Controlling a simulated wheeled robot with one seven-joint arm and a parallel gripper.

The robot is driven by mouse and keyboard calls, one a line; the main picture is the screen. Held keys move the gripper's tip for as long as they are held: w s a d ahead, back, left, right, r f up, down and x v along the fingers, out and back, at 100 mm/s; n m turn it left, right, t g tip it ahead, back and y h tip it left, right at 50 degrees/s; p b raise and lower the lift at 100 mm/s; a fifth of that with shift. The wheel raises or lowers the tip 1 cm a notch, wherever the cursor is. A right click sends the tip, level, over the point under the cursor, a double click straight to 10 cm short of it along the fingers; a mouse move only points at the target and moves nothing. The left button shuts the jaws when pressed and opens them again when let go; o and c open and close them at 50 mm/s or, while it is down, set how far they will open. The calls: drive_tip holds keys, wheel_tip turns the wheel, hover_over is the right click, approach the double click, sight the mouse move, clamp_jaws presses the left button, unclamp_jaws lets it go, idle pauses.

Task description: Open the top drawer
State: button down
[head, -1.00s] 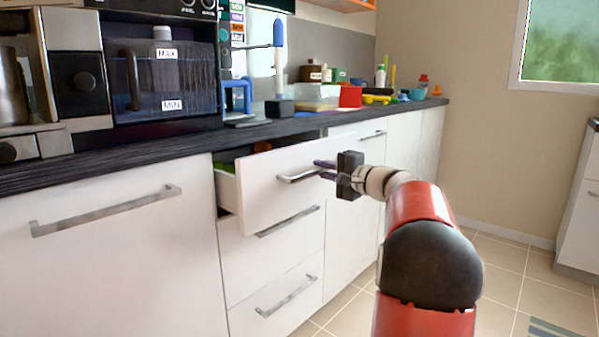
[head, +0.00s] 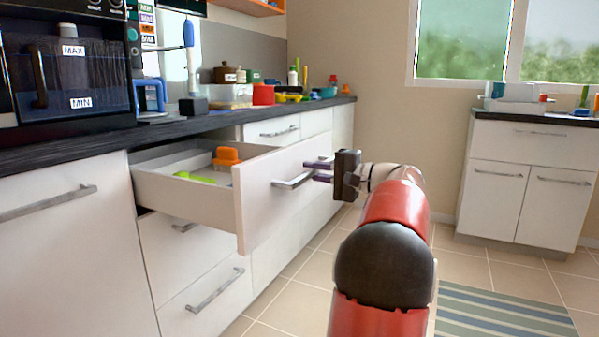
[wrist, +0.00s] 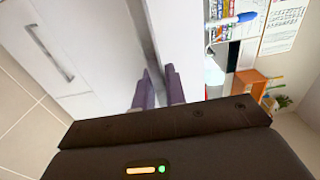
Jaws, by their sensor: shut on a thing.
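The top drawer (head: 262,195) is white and pulled well out from the cabinet under the dark counter. Its inside shows, with an orange item (head: 227,156) and a green item (head: 195,177) in it. Its bar handle (head: 290,183) is on the front panel. My gripper (head: 312,172) is shut on this handle, in front of the drawer. In the wrist view, the two purple fingers (wrist: 159,88) are close together at the drawer front, and the grip on the handle is partly hidden.
Closed lower drawers (head: 205,285) sit below the open one. The counter (head: 70,135) holds a coffee machine and several small things. The tiled floor (head: 300,285) in front is clear, with a striped rug (head: 500,315) at the right. Another cabinet (head: 520,180) stands at the far right.

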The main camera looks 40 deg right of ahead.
drive_tip(key=shift+s+d, duration=0.1)
drive_tip(key=shift+s, duration=0.3)
drive_tip(key=c, duration=1.4)
unclamp_jaws()
drive_tip(key=shift+c, duration=0.2)
drive_tip(key=v, duration=0.7)
drive_tip(key=shift+s+d+p, duration=0.15)
drive_tip(key=shift+s+p, duration=0.2)
